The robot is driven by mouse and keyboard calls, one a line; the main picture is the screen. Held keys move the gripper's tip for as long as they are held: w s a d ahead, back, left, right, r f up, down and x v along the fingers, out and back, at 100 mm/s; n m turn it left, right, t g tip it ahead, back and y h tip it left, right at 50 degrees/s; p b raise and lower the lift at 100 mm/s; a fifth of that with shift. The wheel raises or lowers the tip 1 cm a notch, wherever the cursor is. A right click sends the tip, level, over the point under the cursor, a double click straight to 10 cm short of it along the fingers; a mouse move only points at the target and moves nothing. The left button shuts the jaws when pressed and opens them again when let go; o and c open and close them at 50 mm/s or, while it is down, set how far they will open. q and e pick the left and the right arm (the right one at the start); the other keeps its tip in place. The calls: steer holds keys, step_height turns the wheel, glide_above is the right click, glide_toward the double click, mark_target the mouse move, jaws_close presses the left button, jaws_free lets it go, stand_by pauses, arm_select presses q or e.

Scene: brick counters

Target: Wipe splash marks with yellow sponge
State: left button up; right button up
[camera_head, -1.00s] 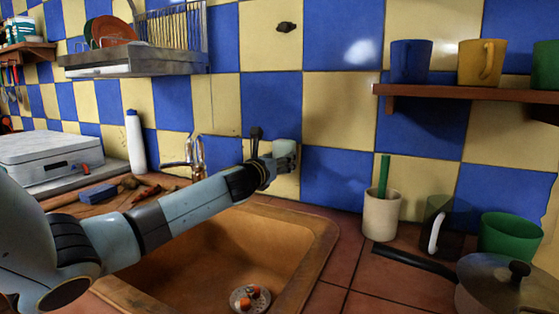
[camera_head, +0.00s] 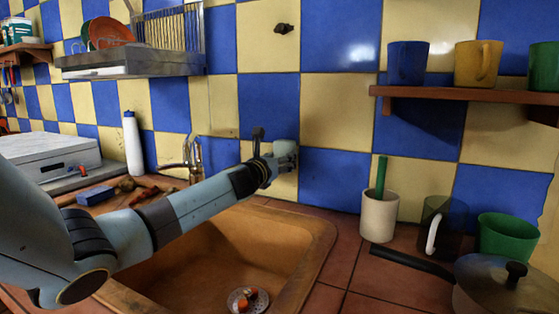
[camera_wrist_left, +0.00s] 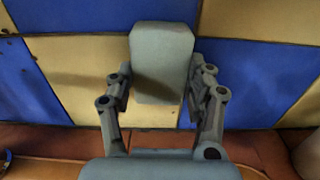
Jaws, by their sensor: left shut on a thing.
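My left gripper (camera_head: 280,162) is shut on a pale grey block (camera_head: 286,148), shaped like a sponge, and holds it at the tiled wall (camera_head: 330,180) behind the sink. In the left wrist view the grey block (camera_wrist_left: 162,62) stands upright between the two fingers of the gripper (camera_wrist_left: 160,95), in front of yellow and blue tiles. I cannot tell whether it touches the wall. No yellow sponge shows. A pale bright patch (camera_head: 357,55) is on a blue tile; I cannot tell if it is a splash or glare. My right gripper is out of view.
The brown sink (camera_head: 290,265) lies below my left arm, with a tap (camera_head: 194,155) behind it. A white cup (camera_head: 379,215), a green bowl (camera_head: 507,236) and a pan (camera_head: 500,285) stand at right. A mug shelf (camera_head: 440,96) juts out above. A blue block (camera_head: 95,195) lies at left.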

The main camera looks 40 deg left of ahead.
arm_select(q)
steer(key=shift+d, duration=0.1)
steer(key=shift+w+d+p, duration=0.3)
steer(key=shift+d, duration=0.65)
steer(key=shift+w+d+p, duration=0.3)
steer(key=shift+d, duration=0.6)
steer(key=shift+a, duration=0.15)
steer(key=a, duration=0.2)
steer(key=s+a, duration=0.1)
steer(key=shift+a+r, duration=0.1)
steer(key=shift+a, duration=0.25)
steer(key=shift+s, duration=0.15)
steer(key=shift+v, duration=2.85)
